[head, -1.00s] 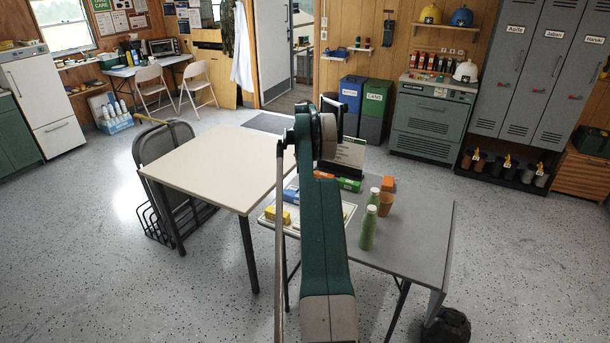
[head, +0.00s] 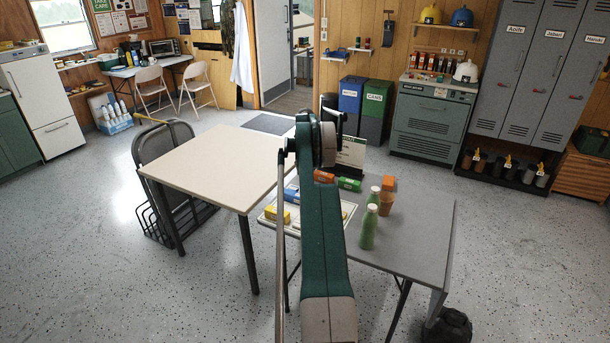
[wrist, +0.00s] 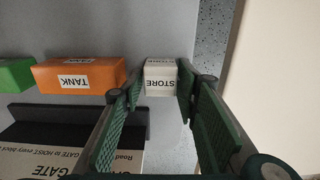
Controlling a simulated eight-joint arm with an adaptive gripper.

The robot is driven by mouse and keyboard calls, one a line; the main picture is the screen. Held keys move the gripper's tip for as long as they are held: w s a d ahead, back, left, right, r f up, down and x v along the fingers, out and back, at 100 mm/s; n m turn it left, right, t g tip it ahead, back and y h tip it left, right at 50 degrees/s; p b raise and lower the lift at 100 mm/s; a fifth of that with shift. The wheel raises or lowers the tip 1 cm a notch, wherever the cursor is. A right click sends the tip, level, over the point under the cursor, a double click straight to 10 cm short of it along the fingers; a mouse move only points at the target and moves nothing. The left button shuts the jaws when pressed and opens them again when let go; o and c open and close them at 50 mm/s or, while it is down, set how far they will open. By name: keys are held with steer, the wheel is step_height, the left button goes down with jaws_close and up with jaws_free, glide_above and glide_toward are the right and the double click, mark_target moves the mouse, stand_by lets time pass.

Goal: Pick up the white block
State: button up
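The white block (wrist: 161,81), marked STORE, shows in the wrist view against a grey surface. My gripper (wrist: 161,83) has one fingertip along each side of the block, with no clear gap on either side, and looks shut on it. I cannot tell whether the block still touches the surface below. In the head view my arm hides both my gripper and the white block.
The orange TANK block (wrist: 80,79) and green block (wrist: 14,75) lie left of my gripper. A dark sign stand (wrist: 75,111) is near my left finger. The cream table (head: 215,165) is to the left.

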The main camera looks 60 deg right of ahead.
steer(key=shift+f, duration=0.1)
steer(key=shift+c, duration=0.3)
steer(key=c, duration=0.6)
steer(key=shift+r+p, duration=1)
steer(key=shift+r, duration=4.05)
